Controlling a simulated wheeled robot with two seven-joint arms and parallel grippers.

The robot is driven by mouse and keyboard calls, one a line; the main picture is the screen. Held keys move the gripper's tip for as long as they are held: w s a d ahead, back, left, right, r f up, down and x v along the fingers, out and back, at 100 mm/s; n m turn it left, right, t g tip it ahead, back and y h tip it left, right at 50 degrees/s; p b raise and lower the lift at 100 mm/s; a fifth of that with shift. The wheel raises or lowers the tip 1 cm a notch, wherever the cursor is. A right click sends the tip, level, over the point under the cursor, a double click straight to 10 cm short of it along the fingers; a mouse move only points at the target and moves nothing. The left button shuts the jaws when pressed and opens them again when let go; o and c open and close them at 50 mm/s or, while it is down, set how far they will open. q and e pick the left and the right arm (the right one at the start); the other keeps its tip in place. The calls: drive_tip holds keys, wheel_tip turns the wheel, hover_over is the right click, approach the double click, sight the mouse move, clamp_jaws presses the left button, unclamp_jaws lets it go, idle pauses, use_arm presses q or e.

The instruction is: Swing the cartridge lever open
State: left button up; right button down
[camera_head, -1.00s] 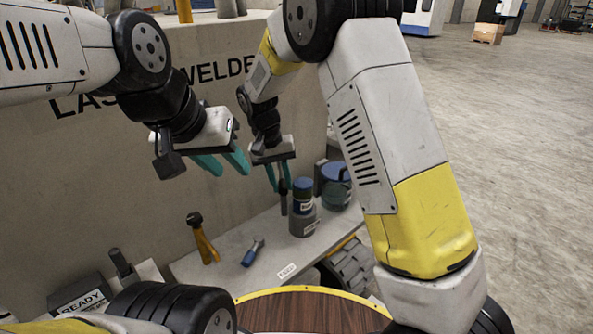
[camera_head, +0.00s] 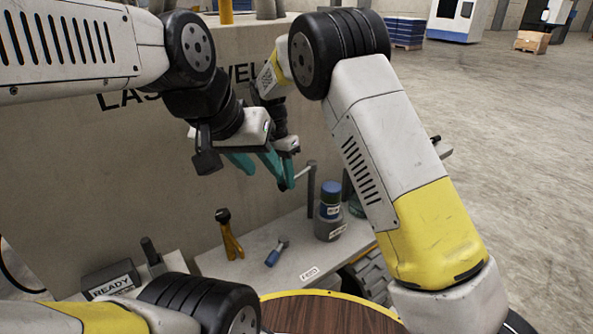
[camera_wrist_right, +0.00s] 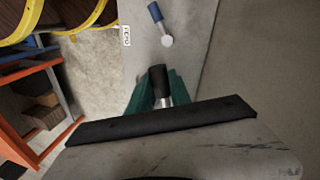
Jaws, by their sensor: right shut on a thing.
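A grey upright post (camera_head: 311,185) stands on the bench in the head view, with a thin lever bar (camera_head: 301,173) running left from its top. My right gripper (camera_head: 289,176) is at the bar's left end. In the right wrist view its teal fingers (camera_wrist_right: 160,98) are shut on the lever's black grip (camera_wrist_right: 158,78), with a short metal shaft showing below it. My left gripper (camera_head: 262,170) hangs in the air in front of the right one, fingers apart and empty, partly overlapping it in the picture.
A blue-capped bottle (camera_head: 330,199) stands just right of the post. A blue-handled tool (camera_head: 276,252) and a yellow, black-topped piece (camera_head: 229,236) are on the bench. A dark box marked READY (camera_head: 110,280) is at left. A round wooden table top (camera_head: 330,313) is in front.

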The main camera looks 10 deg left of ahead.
drive_tip(key=shift+a, duration=0.1)
idle(0.3)
drive_tip(key=c, duration=1.2)
unclamp_jaws()
drive_tip(key=shift+r, duration=0.15)
wheel_tip(320, 180, up, 4)
drive_tip(key=shift+f, duration=0.25)
drive_tip(key=s+d, duration=0.1)
drive_tip(key=s, duration=0.4)
drive_tip(key=s+d, duration=0.1)
drive_tip(key=s, duration=0.4)
drive_tip(key=s+d+r, duration=0.1)
drive_tip(key=s+d, duration=0.1)
drive_tip(key=s, duration=0.3)
drive_tip(key=shift+s+d+r, duration=0.1)
drive_tip(key=shift+s, duration=0.1)
